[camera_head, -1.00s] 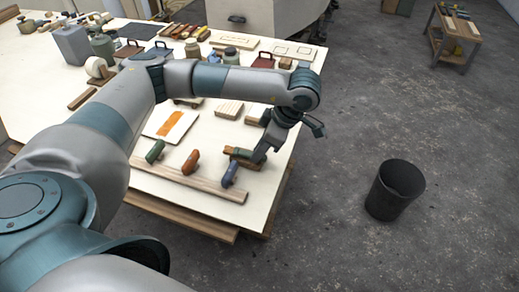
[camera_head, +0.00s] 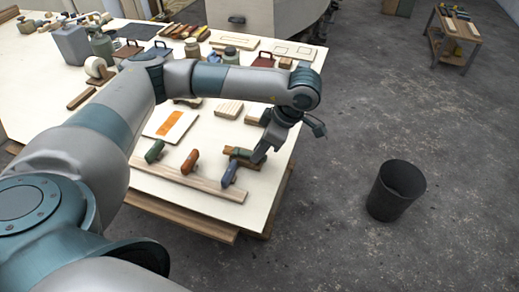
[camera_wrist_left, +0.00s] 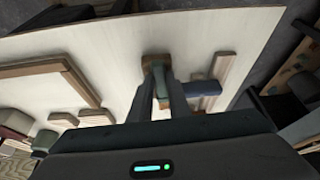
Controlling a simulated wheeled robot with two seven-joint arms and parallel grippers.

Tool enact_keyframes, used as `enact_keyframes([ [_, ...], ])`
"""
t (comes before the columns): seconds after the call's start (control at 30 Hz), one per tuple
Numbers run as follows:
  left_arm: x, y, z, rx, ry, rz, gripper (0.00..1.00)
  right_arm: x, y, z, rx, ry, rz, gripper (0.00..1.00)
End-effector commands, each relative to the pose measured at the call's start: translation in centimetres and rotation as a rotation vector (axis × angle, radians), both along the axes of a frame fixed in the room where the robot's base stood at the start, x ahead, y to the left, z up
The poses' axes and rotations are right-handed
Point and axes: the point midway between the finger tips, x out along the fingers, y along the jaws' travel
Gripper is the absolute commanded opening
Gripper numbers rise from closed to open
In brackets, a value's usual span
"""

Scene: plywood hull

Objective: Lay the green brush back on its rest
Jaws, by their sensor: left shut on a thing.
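My left gripper (camera_head: 259,155) is low over the near right part of the table, shut on a narrow green piece, which I take for the green brush (camera_wrist_left: 161,82). In the head view, the green brush (camera_head: 240,152) is partly hidden by my fingers. A brown wooden block (camera_wrist_left: 155,61) shows just beyond the fingertips in the wrist view; I cannot tell whether the brush touches it. A long pale wooden strip (camera_head: 205,183) lies to the left, with another green-handled piece (camera_head: 155,150), an orange one (camera_head: 190,161) and a blue one (camera_head: 229,174) along it. My right gripper is out of view.
The pale tabletop (camera_head: 150,185) ends close to the right of my gripper. Wooden blocks (camera_head: 229,109) and a board with an orange patch (camera_head: 170,125) lie behind. A black bin (camera_head: 395,190) stands on the floor to the right.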

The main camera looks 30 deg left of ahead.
Motion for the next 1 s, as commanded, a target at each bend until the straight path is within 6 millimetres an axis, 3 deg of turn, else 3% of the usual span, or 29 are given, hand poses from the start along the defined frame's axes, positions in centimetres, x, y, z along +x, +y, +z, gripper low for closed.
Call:
enact_keyframes([
  [0.07, 0.0, 0.0, 0.0, 0.0, 0.0, 0.0, 0.0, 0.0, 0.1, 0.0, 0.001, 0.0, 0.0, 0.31],
  [0.1, 0.0, 0.0, 0.0, 0.0, 0.0, 0.0, 0.19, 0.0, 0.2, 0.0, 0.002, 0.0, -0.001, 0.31],
  [0.2, 0.0, 0.0, 0.0, 0.0, 0.0, 0.0, 0.38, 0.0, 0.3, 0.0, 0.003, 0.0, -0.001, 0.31],
  [0.67, 0.1, -0.2, 0.4, -0.001, -0.001, 0.0, 0.38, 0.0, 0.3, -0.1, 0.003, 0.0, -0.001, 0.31],
  [1.0, 0.6, -1.5, 3.5, -0.001, -0.004, -0.002, 0.38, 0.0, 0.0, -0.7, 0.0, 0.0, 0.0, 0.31],
])
